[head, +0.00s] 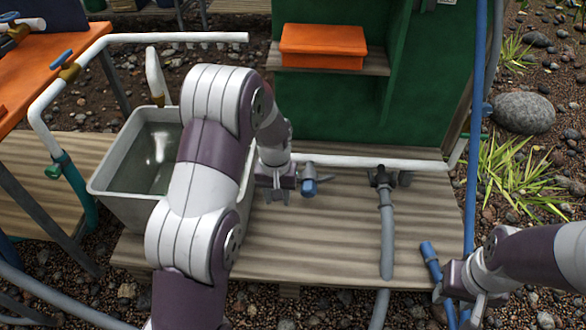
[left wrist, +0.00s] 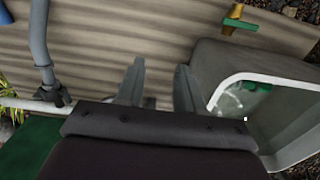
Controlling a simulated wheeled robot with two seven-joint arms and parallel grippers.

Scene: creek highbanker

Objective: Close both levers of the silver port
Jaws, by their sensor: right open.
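Two fittings sit on the white pipe (head: 345,163) along the foot of the green cabinet. One is a short grey-blue stub (head: 309,184); the other is a dark fitting (head: 381,177) with a grey hose (head: 387,235) and a small ear at its side. I cannot tell for sure which is the silver port, or its lever positions. My left gripper (head: 277,196) points down just left of the stub, apart from the dark fitting. Its fingers (left wrist: 157,85) are spread and empty. The dark fitting also shows in the left wrist view (left wrist: 55,97). My right gripper (head: 455,302) is open at lower right.
A grey tub of water (head: 115,190) stands left of my left arm. A blue tube (head: 430,262) lies near my right gripper. An orange box (head: 323,46) sits on the cabinet's shelf. The slatted wooden platform (head: 330,230) has bare room in front of the pipe.

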